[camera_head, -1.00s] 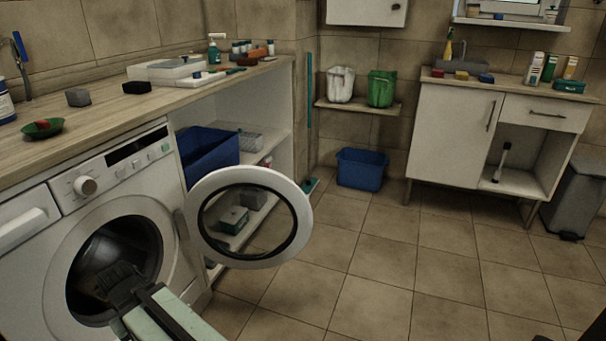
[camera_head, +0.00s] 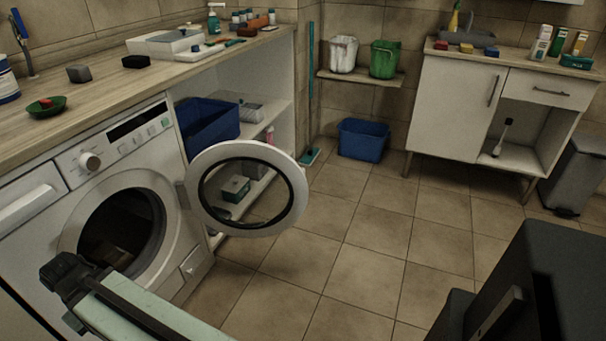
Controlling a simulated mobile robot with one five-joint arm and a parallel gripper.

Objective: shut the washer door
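The washer (camera_head: 132,178) stands at the left under the wooden counter. Its round door (camera_head: 293,212), a white ring with clear glass, is swung wide open to the right on the hinge at the right of the opening. The drum opening (camera_head: 122,229) is dark, with something brownish low inside that I cannot make out. My gripper (camera_head: 66,277) is in front of the washer at the lower left, left of the opening and well apart from the door. Its fingers are too dark and small to tell whether they are open or shut.
The counter (camera_head: 60,125) holds several small items. Blue bins stand on the shelf (camera_head: 207,124) behind the door and on the floor (camera_head: 362,140). A sink cabinet (camera_head: 455,110) and grey pedal bin (camera_head: 574,175) are at the right. The middle floor is clear.

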